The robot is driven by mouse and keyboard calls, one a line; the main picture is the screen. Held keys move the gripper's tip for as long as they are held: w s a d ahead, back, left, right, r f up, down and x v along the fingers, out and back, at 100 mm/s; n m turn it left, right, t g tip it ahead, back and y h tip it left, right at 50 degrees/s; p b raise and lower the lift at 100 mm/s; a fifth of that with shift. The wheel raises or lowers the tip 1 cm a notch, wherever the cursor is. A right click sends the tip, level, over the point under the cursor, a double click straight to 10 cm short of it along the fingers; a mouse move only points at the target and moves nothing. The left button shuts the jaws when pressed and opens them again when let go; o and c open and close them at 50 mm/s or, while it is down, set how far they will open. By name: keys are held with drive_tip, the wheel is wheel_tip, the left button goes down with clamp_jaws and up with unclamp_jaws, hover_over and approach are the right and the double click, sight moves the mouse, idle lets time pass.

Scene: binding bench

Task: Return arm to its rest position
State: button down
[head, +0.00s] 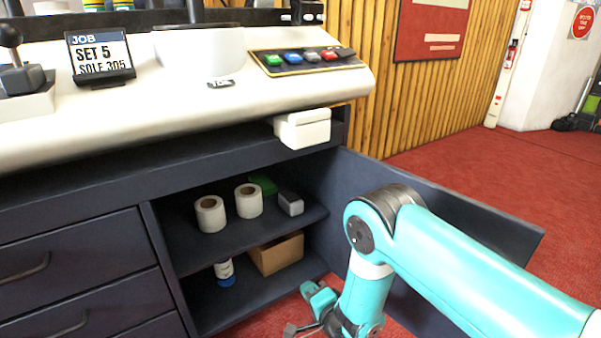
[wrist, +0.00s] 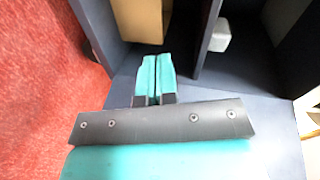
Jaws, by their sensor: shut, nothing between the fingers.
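My arm (head: 470,255) reaches in from the right of the head view and bends down beside the open cabinet. My gripper shows in the wrist view (wrist: 156,62), its two teal fingers side by side, shut and with nothing between them. The fingers point toward the cabinet shelves, with a cardboard box (wrist: 138,20) ahead and a grey block (wrist: 220,36) to the right, apart from them. In the head view the gripper end is low, near the floor in front of the cabinet, partly cut off by the frame edge.
The cabinet door (head: 480,220) stands open behind my arm. The shelves hold two white rolls (head: 210,214), a green item (head: 263,185), a grey block (head: 290,203), a bottle (head: 225,272) and a cardboard box (head: 277,254). Red floor (head: 480,165) is clear at the right.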

wheel_tip(320, 180, up, 16)
drive_tip(key=w+n+g+h+p, duration=0.1)
drive_tip(key=w+n+g+p, duration=0.2)
drive_tip(key=s+d+r+n+g+p, duration=0.1)
drive_tip(key=s+r+n+g, duration=0.15)
drive_tip(key=r, duration=0.35)
drive_tip(key=s+d+r+n+g+p, duration=0.1)
drive_tip(key=s+d+r+n, duration=0.15)
drive_tip(key=r, duration=0.45)
drive_tip(key=s+d+r+n+g+h+p, duration=0.1)
drive_tip(key=s+d+r+n+g, duration=0.15)
drive_tip(key=s+r, duration=0.5)
drive_tip(key=s+d+r+n+g+h+p, duration=0.15)
drive_tip(key=s+d+r+n, duration=0.25)
drive_tip(key=s, duration=0.6)
drive_tip(key=s+d+r+n+g+p, duration=0.1)
drive_tip(key=s+d+r+n+g, duration=0.3)
drive_tip(key=s, duration=0.5)
wheel_tip(320, 180, up, 39)
drive_tip(key=a+m+t+p, duration=0.1)
drive_tip(key=p, duration=3.7)
drive_tip(key=shift+s+a+f+m, duration=0.1)
drive_tip(key=shift+a+f+m, duration=0.05)
drive_tip(key=shift+m, duration=0.1)
